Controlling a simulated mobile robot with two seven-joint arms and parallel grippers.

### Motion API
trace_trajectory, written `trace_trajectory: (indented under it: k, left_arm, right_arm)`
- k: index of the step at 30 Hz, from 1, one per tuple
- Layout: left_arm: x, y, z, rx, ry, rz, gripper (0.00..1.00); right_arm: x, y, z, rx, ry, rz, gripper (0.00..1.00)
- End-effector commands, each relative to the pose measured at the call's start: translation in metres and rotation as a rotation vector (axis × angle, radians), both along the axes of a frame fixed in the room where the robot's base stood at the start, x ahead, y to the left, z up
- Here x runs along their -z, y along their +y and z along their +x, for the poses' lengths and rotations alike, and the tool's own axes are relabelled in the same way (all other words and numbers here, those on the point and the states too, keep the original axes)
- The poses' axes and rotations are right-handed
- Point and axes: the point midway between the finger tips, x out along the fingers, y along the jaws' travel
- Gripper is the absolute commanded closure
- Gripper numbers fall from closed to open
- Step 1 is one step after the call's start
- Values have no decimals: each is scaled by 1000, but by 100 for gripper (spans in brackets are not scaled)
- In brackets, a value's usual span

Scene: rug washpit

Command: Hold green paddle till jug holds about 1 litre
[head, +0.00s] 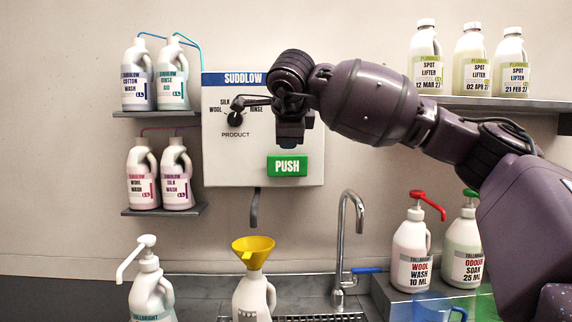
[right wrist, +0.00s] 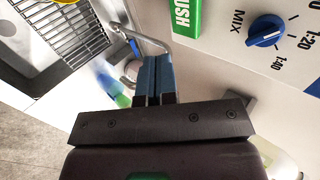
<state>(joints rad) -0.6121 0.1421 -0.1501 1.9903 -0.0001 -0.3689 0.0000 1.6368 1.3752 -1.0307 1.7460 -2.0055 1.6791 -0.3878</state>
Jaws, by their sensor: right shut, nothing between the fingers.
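The green PUSH paddle (head: 287,166) is on the lower right of the white SUDDLOW dispenser panel (head: 225,165). The paddle also shows at the top of the right wrist view (right wrist: 185,15). My right gripper (head: 291,138) is shut and empty just above the paddle in the head view; its closed fingertips (right wrist: 152,60) appear apart from the paddle. A white jug (head: 252,300) with a yellow funnel (head: 253,248) in its mouth stands below the dispenser's dark spout (head: 255,205). The jug's lower part is cut off and its liquid level cannot be seen. My left gripper is out of view.
A black PRODUCT knob (head: 236,119) is on the panel; a blue MIX knob (right wrist: 265,30) shows in the right wrist view. A curved metal tap (head: 343,240) stands right of the jug. Pump bottles (head: 411,255) stand at right. Shelves hold several bottles.

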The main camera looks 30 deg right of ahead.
Motion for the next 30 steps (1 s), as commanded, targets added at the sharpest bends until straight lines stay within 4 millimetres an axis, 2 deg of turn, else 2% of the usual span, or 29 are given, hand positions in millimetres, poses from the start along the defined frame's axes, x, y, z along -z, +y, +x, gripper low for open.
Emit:
trace_trajectory:
  k: [11,27,30]
  left_arm:
    - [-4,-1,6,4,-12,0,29]
    - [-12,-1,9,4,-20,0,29]
    - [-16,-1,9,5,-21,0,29]
  right_arm:
    - [7,-4,7,0,0,3,100]
    - [69,-39,63,1,1,2,100]
    - [67,-45,75,1,-3,4,100]
